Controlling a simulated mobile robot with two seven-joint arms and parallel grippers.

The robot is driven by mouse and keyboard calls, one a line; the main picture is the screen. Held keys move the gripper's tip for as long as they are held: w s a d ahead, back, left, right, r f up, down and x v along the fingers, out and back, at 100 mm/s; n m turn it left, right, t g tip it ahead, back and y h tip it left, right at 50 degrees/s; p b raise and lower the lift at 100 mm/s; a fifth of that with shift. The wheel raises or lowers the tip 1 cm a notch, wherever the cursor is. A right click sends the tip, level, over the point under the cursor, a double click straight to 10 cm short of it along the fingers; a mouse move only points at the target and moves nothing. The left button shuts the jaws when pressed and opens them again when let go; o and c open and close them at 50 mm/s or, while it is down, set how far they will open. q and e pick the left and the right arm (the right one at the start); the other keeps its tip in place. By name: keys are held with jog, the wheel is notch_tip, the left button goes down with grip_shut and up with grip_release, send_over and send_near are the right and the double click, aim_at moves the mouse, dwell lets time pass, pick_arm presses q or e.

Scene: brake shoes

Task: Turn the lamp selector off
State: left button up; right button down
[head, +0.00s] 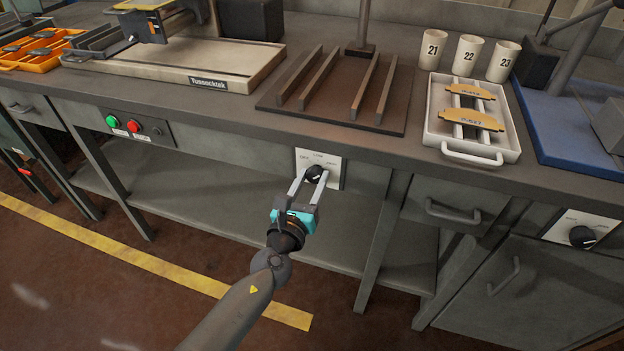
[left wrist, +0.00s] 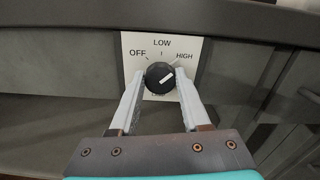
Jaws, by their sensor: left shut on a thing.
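A selector with a black round knob (left wrist: 158,82) sits on a white plate (left wrist: 134,44) marked OFF, LOW and HIGH. The knob's white pointer line is turned up and right, toward HIGH. In the head view the plate (head: 332,158) is on the bench's front edge, near the middle. My left gripper (head: 313,178) is at the knob, its two fingers on either side, shut on it. The lettering below the knob is mostly hidden, so I cannot read it. My right gripper is not in view.
A second dial (head: 582,236) is on a plate at the far right. A panel with green and red buttons (head: 133,125) is to the left. The bench top (head: 230,108) overhangs just above the selector. A white tray (head: 470,148) with parts stands on top.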

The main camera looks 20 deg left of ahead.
pick_arm(q)
grip_shut()
